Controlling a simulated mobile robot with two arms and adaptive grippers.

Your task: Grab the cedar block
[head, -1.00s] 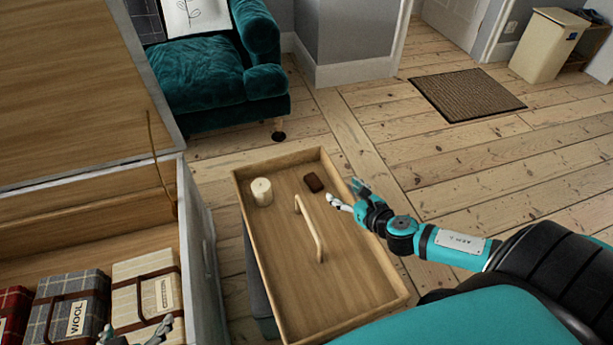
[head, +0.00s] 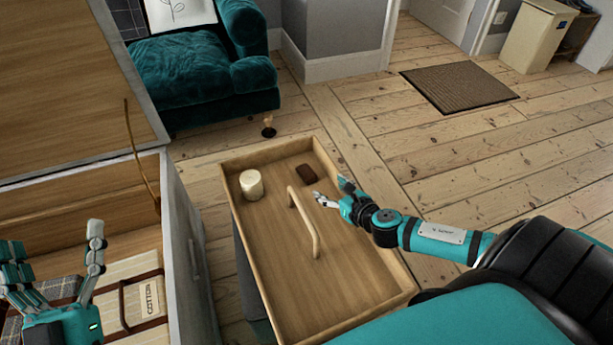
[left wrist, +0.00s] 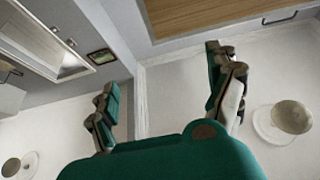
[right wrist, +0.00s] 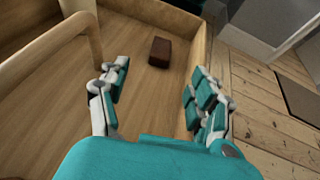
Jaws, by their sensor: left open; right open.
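The cedar block (head: 306,174) is a small dark brown block lying in the far right part of a wooden tray (head: 352,327). It also shows in the right wrist view (right wrist: 160,51), ahead of and between the fingers, apart from them. My right gripper (head: 333,193) is open and empty at the tray's right side, just nearer than the block. In the right wrist view my right gripper (right wrist: 157,88) has its fingers spread. My left gripper (head: 55,262) is open and empty above the chest at lower left; it also shows in the left wrist view (left wrist: 165,85).
A cream cylinder (head: 251,185) stands in the tray left of the block. A curved wooden handle (head: 305,222) rises mid-tray, close to my right gripper. The open chest (head: 178,250) holds folded cloth bundles (head: 137,295). A teal armchair (head: 205,75) stands behind.

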